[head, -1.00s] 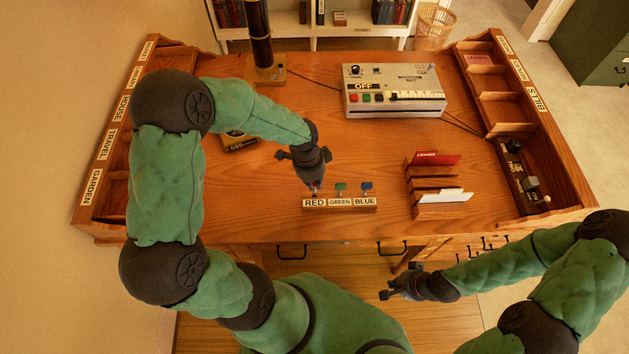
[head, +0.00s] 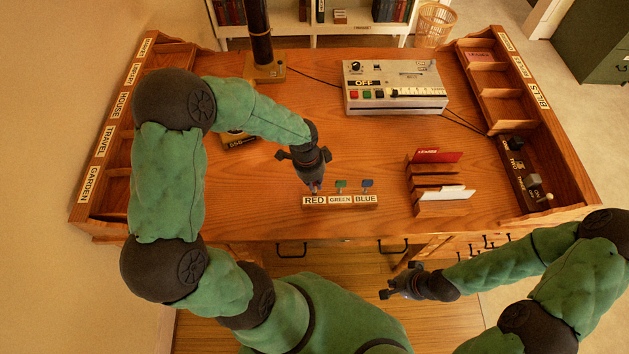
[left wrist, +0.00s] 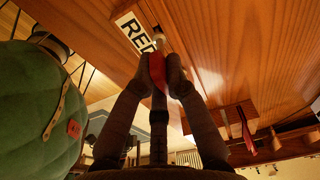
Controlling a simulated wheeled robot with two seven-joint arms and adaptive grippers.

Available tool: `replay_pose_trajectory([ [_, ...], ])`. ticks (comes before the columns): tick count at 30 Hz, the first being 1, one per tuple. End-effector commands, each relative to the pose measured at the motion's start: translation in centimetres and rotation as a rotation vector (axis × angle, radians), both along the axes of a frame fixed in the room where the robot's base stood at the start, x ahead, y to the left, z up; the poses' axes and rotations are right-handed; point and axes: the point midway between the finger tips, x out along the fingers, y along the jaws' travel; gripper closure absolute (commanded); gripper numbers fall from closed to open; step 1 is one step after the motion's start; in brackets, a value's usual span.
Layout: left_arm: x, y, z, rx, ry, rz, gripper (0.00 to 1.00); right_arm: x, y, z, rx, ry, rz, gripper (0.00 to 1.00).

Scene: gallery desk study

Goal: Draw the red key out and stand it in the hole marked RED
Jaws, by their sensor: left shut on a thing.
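The wooden key block (head: 340,208) near the desk's front edge has labels RED, GREEN and BLUE. A green key (head: 341,184) and a blue key (head: 367,184) stand behind their labels. My left gripper (head: 316,189) points down at the RED end of the block. In the left wrist view its fingers (left wrist: 163,68) are shut on the red key (left wrist: 157,72), right beside the RED label (left wrist: 135,32).
A letter rack (head: 440,207) with a red and a white card stands to the right of the block. A grey control box (head: 395,87) marked OFF is at the back. Compartment trays line both sides. Bare desk top lies between block and control box.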

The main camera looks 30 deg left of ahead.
Motion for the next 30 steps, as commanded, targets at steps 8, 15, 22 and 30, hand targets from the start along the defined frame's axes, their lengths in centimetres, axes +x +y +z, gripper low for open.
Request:
replay_pose_trajectory([
  [8, 0.0, 0.0, -0.5, 0.000, 0.000, 0.000, 1.00, 0.0, 0.0, -0.4, 0.000, 0.000, 0.000, 1.00],
  [15, 0.0, 0.0, -0.9, 0.000, 0.000, 0.000, 1.00, 0.0, 0.0, -0.7, 0.000, 0.000, 0.000, 1.00],
  [22, 0.0, 0.0, -1.1, 0.000, 0.000, 0.000, 0.67, 0.0, 0.0, -0.8, 0.000, 0.000, 0.000, 1.00],
  [30, 0.0, 0.0, -1.1, 0.000, 0.000, 0.000, 0.59, 0.0, 0.0, -0.8, 0.000, 0.000, 0.000, 1.00],
])
